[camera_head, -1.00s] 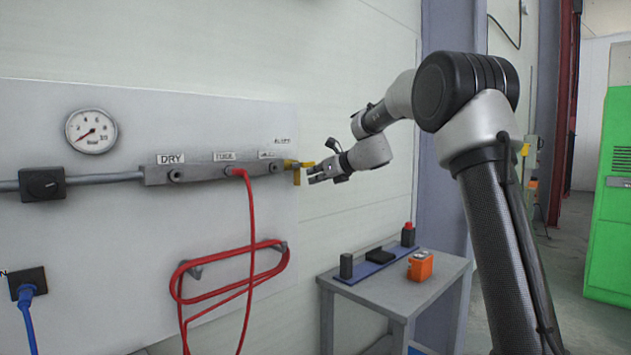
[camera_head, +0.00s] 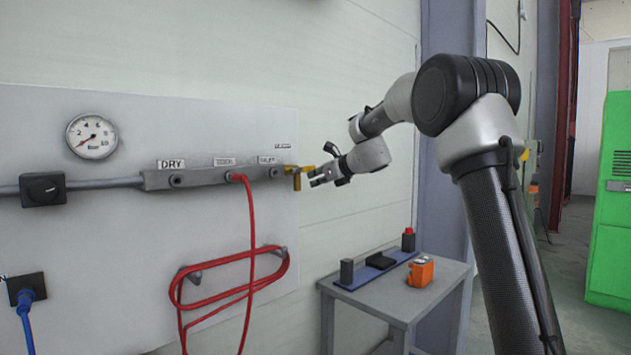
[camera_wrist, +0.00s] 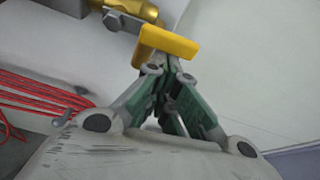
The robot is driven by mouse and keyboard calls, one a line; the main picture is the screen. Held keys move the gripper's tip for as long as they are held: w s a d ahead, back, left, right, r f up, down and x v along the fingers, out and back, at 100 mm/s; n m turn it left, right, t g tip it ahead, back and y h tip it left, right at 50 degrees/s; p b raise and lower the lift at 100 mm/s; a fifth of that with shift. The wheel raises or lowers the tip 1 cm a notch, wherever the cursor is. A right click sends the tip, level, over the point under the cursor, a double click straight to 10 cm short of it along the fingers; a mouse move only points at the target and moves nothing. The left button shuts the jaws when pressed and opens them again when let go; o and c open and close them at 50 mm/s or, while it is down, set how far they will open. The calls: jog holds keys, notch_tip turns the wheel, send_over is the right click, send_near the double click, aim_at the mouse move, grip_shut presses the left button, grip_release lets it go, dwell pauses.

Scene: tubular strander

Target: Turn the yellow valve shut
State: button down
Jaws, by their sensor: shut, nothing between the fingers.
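The yellow valve (camera_head: 297,172) sits at the right end of the grey manifold on the wall panel. In the head view its handle hangs downward from the brass body. In the wrist view the yellow handle (camera_wrist: 168,44) lies across the picture just beyond my fingertips, with the brass valve body (camera_wrist: 132,10) behind it at the upper left. My gripper (camera_head: 318,178) is just right of the handle; it also shows in the wrist view (camera_wrist: 172,66). Its fingers are shut with nothing between them. The tips are very close to the handle; I cannot tell whether they touch it.
The manifold (camera_head: 205,176) carries a red hose (camera_head: 252,215), coiled on hooks below. A gauge (camera_head: 92,136) and a black-handled fitting (camera_head: 43,189) are at the left. A grey table (camera_head: 390,300) with an orange device (camera_head: 420,272) stands below my arm.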

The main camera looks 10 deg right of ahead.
notch_tip(320, 180, up, 8)
jog(key=s+a+n+t+h, duration=0.1)
jog(key=a+n+t+h, duration=0.1)
jog(key=n, duration=0.4)
jog(key=shift+n+t+h, duration=0.3)
jog(key=shift+t, duration=0.1)
dwell(0.4)
jog(key=shift+s+a, duration=0.2)
jog(key=shift+a, duration=0.05)
dwell(0.4)
